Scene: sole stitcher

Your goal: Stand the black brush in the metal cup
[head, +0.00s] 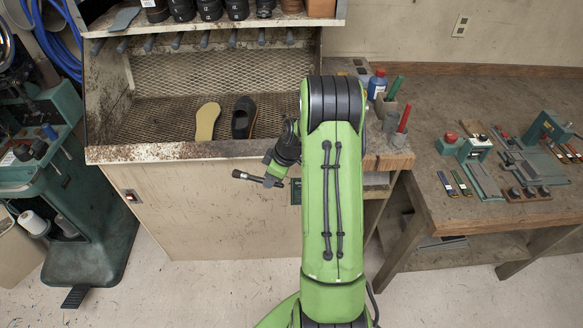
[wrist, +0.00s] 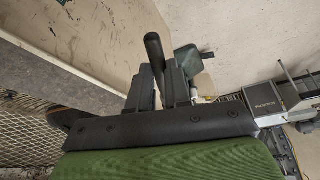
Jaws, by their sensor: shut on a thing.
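My gripper (head: 270,180) is in front of the bench, over the floor, to the left of my green arm in the head view. It is shut on the black brush (head: 242,175), which lies roughly level, sticking out to the left. In the wrist view the brush's dark rod (wrist: 153,48) rises between the two fingers (wrist: 160,85); its other end is hidden. Small grey containers stand on the table corner right of my arm: one (head: 389,106) by a green handle, one (head: 399,141) by a red handle. I cannot tell which is the metal cup.
A blue bottle (head: 377,84) stands behind the containers. The mesh-floored bench (head: 160,120) holds a tan sole (head: 207,121) and a dark shoe (head: 243,117). Clamps and tools (head: 480,148) crowd the right table (head: 450,215). A green machine (head: 105,220) stands at left.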

